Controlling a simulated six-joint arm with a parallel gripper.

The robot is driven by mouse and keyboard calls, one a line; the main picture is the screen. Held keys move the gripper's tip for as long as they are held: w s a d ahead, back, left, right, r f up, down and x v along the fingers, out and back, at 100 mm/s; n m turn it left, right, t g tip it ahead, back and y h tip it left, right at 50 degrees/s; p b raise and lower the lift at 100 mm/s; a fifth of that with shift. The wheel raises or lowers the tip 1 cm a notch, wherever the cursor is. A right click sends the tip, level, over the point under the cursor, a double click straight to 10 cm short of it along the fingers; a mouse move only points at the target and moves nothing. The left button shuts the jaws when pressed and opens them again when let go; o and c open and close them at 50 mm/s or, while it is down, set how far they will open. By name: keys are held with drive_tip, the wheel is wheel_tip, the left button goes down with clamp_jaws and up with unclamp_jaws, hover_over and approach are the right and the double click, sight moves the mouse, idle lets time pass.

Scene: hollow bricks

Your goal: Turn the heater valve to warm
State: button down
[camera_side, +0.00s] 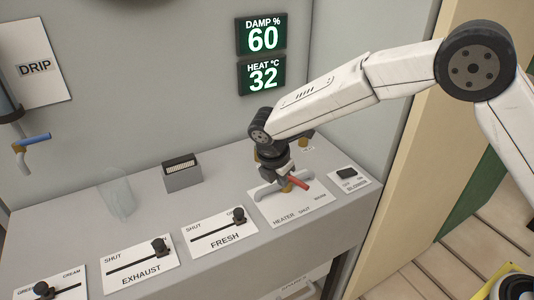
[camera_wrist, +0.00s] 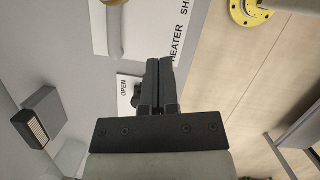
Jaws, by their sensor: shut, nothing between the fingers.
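The heater valve has a red handle (camera_side: 298,183) and a brass-coloured hub. It sits on the white HEATER plate (camera_side: 283,215) at the right of the grey counter in the side view. The handle does not show there.
FRESH (camera_side: 222,229) and EXHAUST (camera_side: 140,264) slider plates lie left of the heater. A BLOWER switch (camera_side: 347,173) is close on its right. A grey box (camera_side: 181,172) and a clear glass (camera_side: 117,193) stand behind. The wall displays read DAMP 60 and HEAT 32 (camera_side: 262,76).

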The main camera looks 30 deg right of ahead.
sight(302, 183)
drive_tip(key=x, duration=0.4)
drive_tip(key=shift+f, duration=0.15)
drive_tip(key=shift+w+d, duration=0.15)
drive_tip(key=shift+d, duration=0.35)
drive_tip(key=shift+w+d, duration=0.15)
drive_tip(key=shift+d, duration=0.4)
drive_tip(key=shift+w+d+f, duration=0.1)
drive_tip(key=shift+d, duration=0.3)
drive_tip(key=shift+w+d+f, duration=0.15)
drive_tip(key=shift+d, duration=0.3)
drive_tip(key=shift+d+n, duration=0.4)
drive_tip(key=shift+n, duration=0.4)
drive_tip(key=shift+d+n+t, duration=0.5)
drive_tip(key=shift+d+n, duration=0.15)
drive_tip(key=shift+n, duration=0.65)
drive_tip(key=shift+d+y, duration=0.3)
drive_tip(key=shift+w, duration=0.1)
